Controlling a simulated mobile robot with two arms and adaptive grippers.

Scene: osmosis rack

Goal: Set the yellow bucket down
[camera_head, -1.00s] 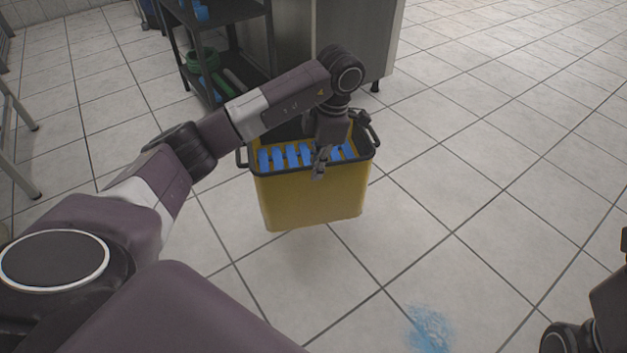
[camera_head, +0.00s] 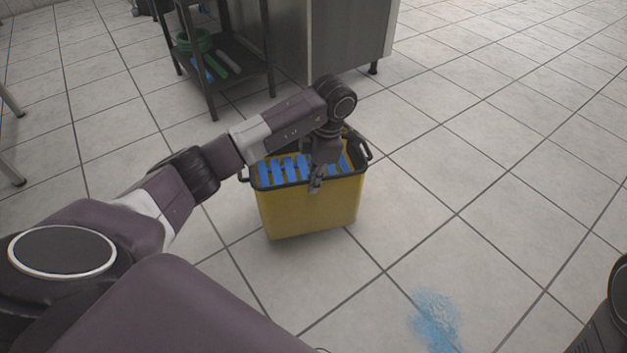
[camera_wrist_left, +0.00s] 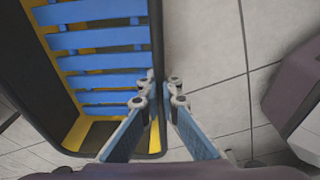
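The yellow bucket (camera_head: 308,208) is upright in the middle of the head view, with a dark rim and blue slats inside. Its base is at or very near the tiled floor; I cannot tell whether it touches. My left gripper (camera_head: 315,185) reaches down over the near rim. In the left wrist view, the fingers (camera_wrist_left: 161,88) sit on both sides of the bucket's dark rim (camera_wrist_left: 157,40), closed on it. The yellow inner wall also shows there. My right gripper is out of view; only part of my right arm shows at the lower right.
A blue powdery patch (camera_head: 435,320) lies on the floor at front right. The floor to the right is clear.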

